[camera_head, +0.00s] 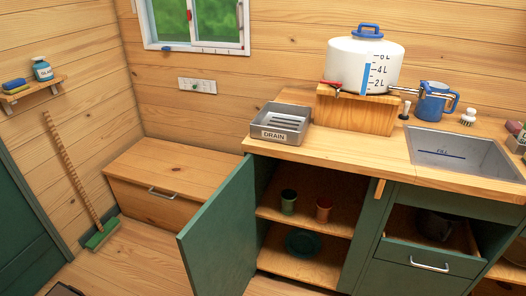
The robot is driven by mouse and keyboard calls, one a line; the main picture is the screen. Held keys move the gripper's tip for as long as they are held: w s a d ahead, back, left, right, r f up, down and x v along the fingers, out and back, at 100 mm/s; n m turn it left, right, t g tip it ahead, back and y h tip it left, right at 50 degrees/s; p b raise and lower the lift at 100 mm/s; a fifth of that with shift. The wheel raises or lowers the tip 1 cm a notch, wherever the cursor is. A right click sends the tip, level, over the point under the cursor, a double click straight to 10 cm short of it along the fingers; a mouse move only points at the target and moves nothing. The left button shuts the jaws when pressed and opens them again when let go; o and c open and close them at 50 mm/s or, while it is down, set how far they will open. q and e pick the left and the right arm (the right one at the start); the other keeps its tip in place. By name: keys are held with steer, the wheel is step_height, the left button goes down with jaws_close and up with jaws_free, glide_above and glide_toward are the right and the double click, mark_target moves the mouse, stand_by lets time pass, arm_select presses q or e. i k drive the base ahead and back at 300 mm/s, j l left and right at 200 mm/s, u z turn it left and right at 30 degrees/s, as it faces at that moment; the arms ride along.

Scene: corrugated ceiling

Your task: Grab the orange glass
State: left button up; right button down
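An orange glass (323,209) stands upright on the upper shelf inside the open green cabinet under the counter. A green glass (288,202) stands on the same shelf just to its left, with a small gap between them. The cabinet door (222,232) is swung open to the left of the opening. Neither of my grippers is in the head view.
The counter (365,149) overhangs the shelf. A green plate (303,242) lies on the lower shelf. A drawer with a dark pot (436,226) is open at the right. A drain tray (280,124) and a sink (462,152) are above.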

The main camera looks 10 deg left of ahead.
mark_target(324, 205)
steer(key=j+z, duration=0.1)
steer(key=z, duration=0.35)
steer(key=j+z, duration=0.3)
steer(key=k+j+z, duration=0.1)
steer(key=j+z, duration=0.2)
steer(key=j, duration=0.2)
steer(key=k+j+z, duration=0.1)
steer(key=j, duration=0.35)
steer(key=k+j+z, duration=0.1)
steer(key=j, duration=0.3)
steer(key=k+j, duration=0.15)
steer(key=j, duration=0.25)
steer(key=k+j+z, duration=0.15)
steer(key=j, duration=0.25)
steer(key=k+j, duration=0.1)
steer(key=j, duration=0.25)
steer(key=k+j, duration=0.1)
steer(key=j, duration=0.25)
steer(key=k+j, duration=0.15)
steer(key=j, duration=0.15)
steer(key=i+l, duration=0.15)
steer(key=i, duration=0.15)
steer(key=i+l, duration=0.15)
steer(key=i, duration=0.15)
